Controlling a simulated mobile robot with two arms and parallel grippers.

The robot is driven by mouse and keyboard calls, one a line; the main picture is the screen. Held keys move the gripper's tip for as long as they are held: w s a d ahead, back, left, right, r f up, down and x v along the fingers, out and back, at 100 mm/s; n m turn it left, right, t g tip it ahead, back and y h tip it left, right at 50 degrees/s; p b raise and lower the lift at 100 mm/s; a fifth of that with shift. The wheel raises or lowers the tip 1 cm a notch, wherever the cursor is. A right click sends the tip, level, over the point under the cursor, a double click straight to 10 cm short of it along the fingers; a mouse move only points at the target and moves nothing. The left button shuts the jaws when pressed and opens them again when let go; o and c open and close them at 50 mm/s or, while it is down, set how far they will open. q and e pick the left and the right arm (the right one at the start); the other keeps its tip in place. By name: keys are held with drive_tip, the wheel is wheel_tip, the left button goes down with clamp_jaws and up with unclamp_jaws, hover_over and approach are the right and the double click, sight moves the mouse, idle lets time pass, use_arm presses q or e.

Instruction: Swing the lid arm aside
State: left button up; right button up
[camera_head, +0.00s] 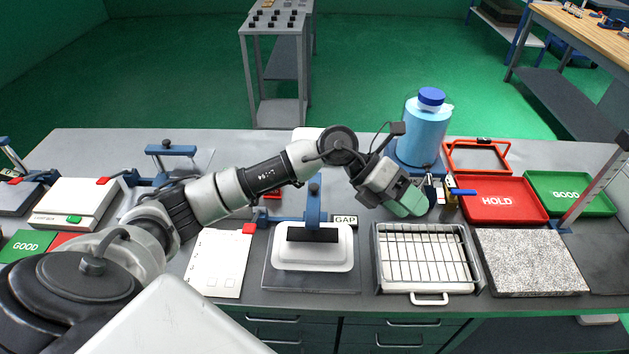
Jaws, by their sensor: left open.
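The lid arm looks to be the blue upright bracket (313,206) with a blue bar to its left, standing at the back of a dark plate (275,282). Its black crosspiece (312,235) lies over the white tray (285,261); I cannot tell whether it touches. A "GAP" label (345,220) is beside it. My left arm reaches across above and behind it. My left gripper (441,193) is open, to the right of the lid arm and apart from it, near a small blue-handled fixture (462,192). My right gripper is not in view.
A blue bottle (424,135) stands close behind my left gripper. A red HOLD tray (501,215) and a green GOOD tray (570,180) lie to the right. A wire rack (422,256) and a speckled slab (530,260) are in front. A white card (217,264) lies left.

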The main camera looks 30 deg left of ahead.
use_arm(q)
drive_tip(key=w+a+y, duration=0.2)
drive_tip(key=a+y, duration=0.5)
drive_tip(key=a, duration=0.3)
wheel_tip(320, 180, up, 2)
drive_tip(key=n+g+y, duration=0.1)
drive_tip(key=y, duration=0.4)
hover_over(314, 185)
wheel_tip(314, 185, down, 9)
drive_tip(key=p, duration=0.3)
drive_tip(key=shift+s+f+p, duration=0.1)
drive_tip(key=shift+p, duration=0.25)
drive_tip(key=shift+f, duration=0.55)
clamp_jaws()
